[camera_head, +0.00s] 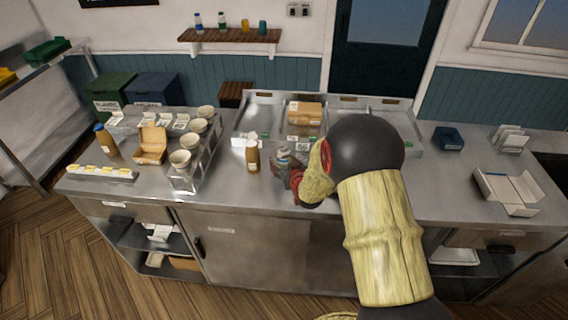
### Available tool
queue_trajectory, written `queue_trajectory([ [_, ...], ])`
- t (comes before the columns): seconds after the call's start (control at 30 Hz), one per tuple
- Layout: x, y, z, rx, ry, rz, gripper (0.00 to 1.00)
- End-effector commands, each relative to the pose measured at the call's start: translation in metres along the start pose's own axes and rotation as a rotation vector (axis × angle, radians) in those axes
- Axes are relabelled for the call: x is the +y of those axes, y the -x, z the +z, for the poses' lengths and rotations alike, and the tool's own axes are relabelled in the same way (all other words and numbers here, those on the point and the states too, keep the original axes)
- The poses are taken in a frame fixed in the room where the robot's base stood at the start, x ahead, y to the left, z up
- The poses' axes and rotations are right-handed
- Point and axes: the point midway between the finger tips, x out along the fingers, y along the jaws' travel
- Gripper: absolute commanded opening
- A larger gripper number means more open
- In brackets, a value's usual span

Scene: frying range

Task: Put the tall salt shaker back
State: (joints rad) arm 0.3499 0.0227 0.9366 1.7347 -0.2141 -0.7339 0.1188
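A tall brown bottle-shaped container (252,157) with a pale top and a white label stands upright on the steel counter, left of my gripper. It may be the tall salt shaker, but its label is too small to read. A second brown container (105,141) with a blue cap stands upright at the counter's left end. My gripper (281,165) is low over the middle of the counter, just right of the nearer brown container and apparently apart from it. Its fingers are small and partly hidden by my wrist, so I cannot tell whether they are open or hold anything.
A clear rack (185,182) with several pale cups stands left of the nearer container. An open cardboard box (151,146) and a white strip (101,174) lie further left. Steel bays (258,106) with a carton (304,113) are behind. The front counter between rack and gripper is mostly clear.

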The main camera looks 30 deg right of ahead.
Motion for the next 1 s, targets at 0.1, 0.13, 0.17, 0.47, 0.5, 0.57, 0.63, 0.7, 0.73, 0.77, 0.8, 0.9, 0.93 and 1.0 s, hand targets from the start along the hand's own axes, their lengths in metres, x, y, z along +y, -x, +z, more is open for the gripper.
queue_trajectory([
  [0.1,0.0,0.0,0.0,0.0,0.0,0.0,0.55],
  [0.13,0.0,0.0,0.0,0.0,0.0,0.0,0.55],
  [0.17,0.0,0.0,0.0,0.0,0.0,0.0,0.55],
  [0.47,0.0,0.009,-0.004,0.0,0.0,0.0,0.55],
  [0.5,0.0,0.015,-0.004,0.0,0.0,0.0,0.55],
  [0.57,0.0,0.025,-0.004,0.0,0.0,0.0,0.55],
  [0.63,0.0,0.039,-0.005,0.002,0.0,0.0,0.55],
  [0.7,0.0,0.053,-0.006,0.002,0.0,0.001,0.55],
  [0.73,0.0,0.059,-0.005,0.002,-0.001,0.001,0.55],
  [0.77,0.0,0.065,-0.005,0.002,-0.001,0.001,0.55],
  [0.8,0.001,0.073,-0.005,0.001,-0.001,0.001,0.55],
  [0.9,0.0,0.09,-0.005,0.001,0.0,0.001,0.55],
  [0.93,0.0,0.095,-0.004,0.001,0.0,0.001,0.55],
  [1.0,0.0,0.104,-0.005,0.002,0.0,0.001,0.55],
])
